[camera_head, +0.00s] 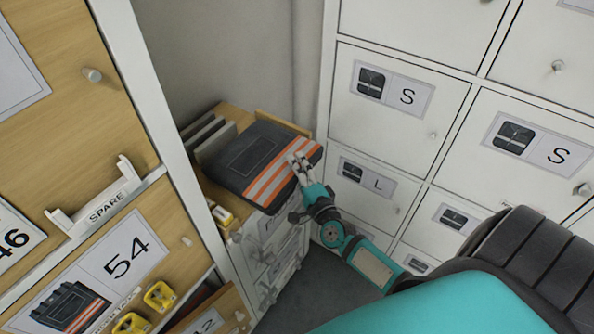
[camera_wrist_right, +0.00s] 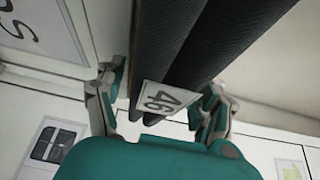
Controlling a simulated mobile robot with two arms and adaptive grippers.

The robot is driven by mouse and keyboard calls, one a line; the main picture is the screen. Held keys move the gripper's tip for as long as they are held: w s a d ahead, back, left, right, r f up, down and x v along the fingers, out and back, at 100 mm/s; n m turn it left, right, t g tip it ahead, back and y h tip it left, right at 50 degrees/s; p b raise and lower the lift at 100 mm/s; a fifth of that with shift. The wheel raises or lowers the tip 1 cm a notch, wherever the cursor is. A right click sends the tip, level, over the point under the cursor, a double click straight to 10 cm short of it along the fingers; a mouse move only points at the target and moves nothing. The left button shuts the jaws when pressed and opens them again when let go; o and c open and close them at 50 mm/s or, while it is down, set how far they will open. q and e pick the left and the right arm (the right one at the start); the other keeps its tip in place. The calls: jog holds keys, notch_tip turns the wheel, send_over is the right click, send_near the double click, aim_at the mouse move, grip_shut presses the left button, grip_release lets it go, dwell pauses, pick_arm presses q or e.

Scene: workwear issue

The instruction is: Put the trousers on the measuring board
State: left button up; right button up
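The folded trousers (camera_head: 252,160) are dark with orange and silver stripes at the right end. In the head view they lie flat over the top of a low wooden-topped cabinet. My right gripper (camera_head: 302,168) is at their striped end. In the right wrist view the dark folded cloth (camera_wrist_right: 190,50) with a tag reading 46 (camera_wrist_right: 160,98) lies between the two fingers of my right gripper (camera_wrist_right: 163,95), which look shut on it. I cannot make out the measuring board; the trousers hide most of the cabinet top. My left gripper is not in view.
Grey upright dividers (camera_head: 205,135) stand on the cabinet left of the trousers. A small yellow object (camera_head: 221,215) sits at its front edge. White lockers (camera_head: 395,110) stand close on the right. A wooden locker front (camera_head: 130,215) stands at the left. Grey floor (camera_head: 310,290) shows below.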

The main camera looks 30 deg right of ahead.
jog(key=s+a+b, duration=0.1)
jog(key=s, duration=1.1)
jog(key=shift+a, duration=0.3)
jog(key=s+a+f+n+g+y, duration=0.1)
jog(key=s+a+f+n+g, duration=0.2)
jog(key=f, duration=0.7)
jog(key=s+f+n+g+y, duration=0.15)
jog(key=s+f+n, duration=0.3)
jog(key=f, duration=0.55)
jog(key=s+a+f+n+g, duration=0.2)
jog(key=s+f+n+g, duration=0.15)
jog(key=f, duration=0.65)
jog(key=s+a+f+n+g, duration=0.1)
jog(key=s+f+n+g, duration=0.3)
jog(key=s+f, duration=0.3)
jog(key=s+a+f+n+g, duration=0.2)
jog(key=s+f+n+g, duration=0.2)
jog(key=s, duration=1.1)
notch_tip(320, 180, down, 4)
jog(key=n, duration=0.3)
jog(key=shift+s+f+g, duration=0.15)
jog(key=shift+s+g, duration=0.15)
jog(key=shift+g, duration=0.1)
